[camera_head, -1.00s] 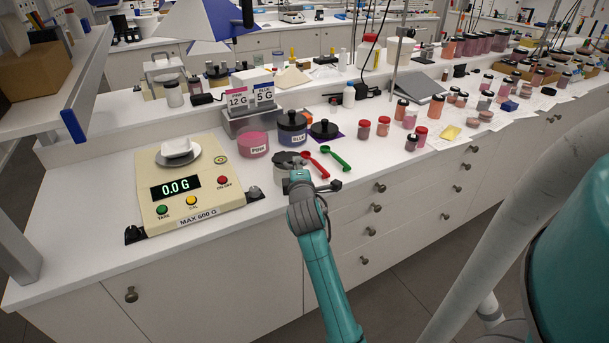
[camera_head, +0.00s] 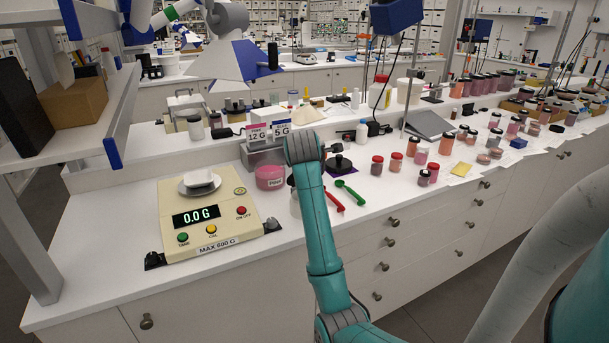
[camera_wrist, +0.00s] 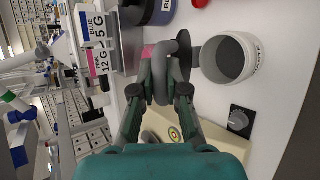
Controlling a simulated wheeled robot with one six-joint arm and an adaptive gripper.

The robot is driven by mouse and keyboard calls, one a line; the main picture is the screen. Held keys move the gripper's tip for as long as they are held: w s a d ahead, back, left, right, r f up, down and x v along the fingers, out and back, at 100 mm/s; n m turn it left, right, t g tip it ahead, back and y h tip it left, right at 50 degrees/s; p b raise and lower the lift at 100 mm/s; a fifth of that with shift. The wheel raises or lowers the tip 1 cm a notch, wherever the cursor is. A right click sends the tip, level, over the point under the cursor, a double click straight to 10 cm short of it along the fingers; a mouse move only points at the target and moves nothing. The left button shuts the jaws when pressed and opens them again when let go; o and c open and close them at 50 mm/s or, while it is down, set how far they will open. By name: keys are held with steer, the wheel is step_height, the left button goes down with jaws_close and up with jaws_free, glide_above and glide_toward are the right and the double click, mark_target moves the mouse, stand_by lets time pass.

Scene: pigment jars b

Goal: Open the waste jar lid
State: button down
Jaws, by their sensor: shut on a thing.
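The waste jar (camera_wrist: 235,58) shows in the wrist view as a white pot with its round mouth uncovered and a grey inside. My gripper (camera_wrist: 160,92) is shut on a grey piece, the waste jar lid (camera_wrist: 162,64), held to the left of the jar mouth in that view and apart from it. Only part of the lid shows between the fingers. In the head view my arm hides the gripper, the lid and most of the jar; a pale bit of the jar (camera_head: 294,207) shows beside the arm.
A pink jar (camera_head: 269,177) and the scale (camera_head: 208,239), reading 0.0 G, stand left of my arm. Red and green spoons (camera_head: 350,192) and a black lid (camera_head: 340,165) lie to the right. Label cards (camera_wrist: 98,45) stand close by the gripper in the wrist view.

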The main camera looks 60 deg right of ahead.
steer(key=shift+w+d+r, duration=0.4)
steer(key=shift+w, duration=0.25)
steer(key=shift+w+d+r, duration=0.35)
steer(key=shift+w+d, duration=0.05)
steer(key=shift+w, duration=0.2)
steer(key=shift+w+d+r, duration=0.15)
steer(key=shift+w+d, duration=0.25)
steer(key=shift+w, duration=0.3)
steer(key=shift+w+d+r, duration=0.1)
steer(key=shift+w+d, duration=0.3)
steer(key=shift+w, duration=0.3)
steer(key=c, duration=1.2)
jaws_free()
steer(key=v, duration=1.2)
